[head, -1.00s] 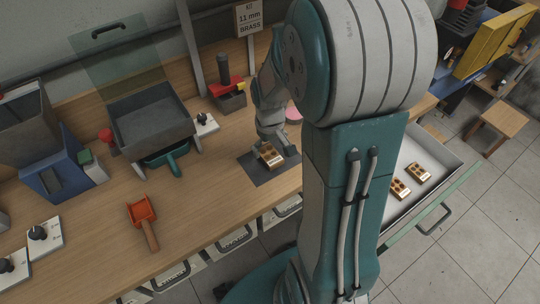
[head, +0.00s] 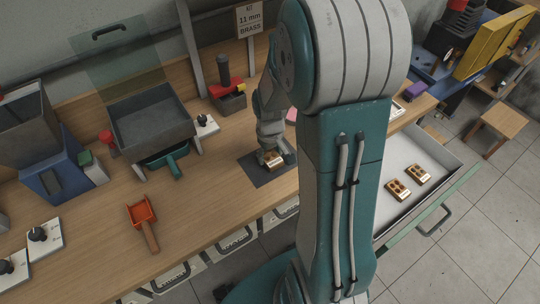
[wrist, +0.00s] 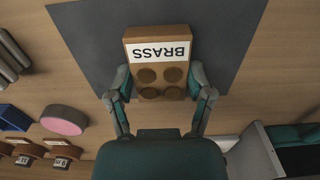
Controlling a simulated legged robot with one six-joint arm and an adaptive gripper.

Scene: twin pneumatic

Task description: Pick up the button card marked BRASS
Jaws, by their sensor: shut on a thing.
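The button card marked BRASS (wrist: 158,50) is a tan block with a white label and several round brown recesses. In the wrist view it sits between the two fingers of my gripper (wrist: 160,88), which is shut on its sides. In the head view my gripper (head: 272,160) is over the dark grey mat (head: 263,177) on the bench, and the card (head: 289,158) is partly hidden by it. I cannot tell whether the card touches the mat.
An open drawer (head: 391,228) at right holds two more gold cards (head: 398,190). An orange scoop (head: 141,210), a grey hopper tray (head: 150,122) and a red-topped tool (head: 228,88) stand on the bench. A pink-topped round thing (wrist: 64,121) lies near the mat.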

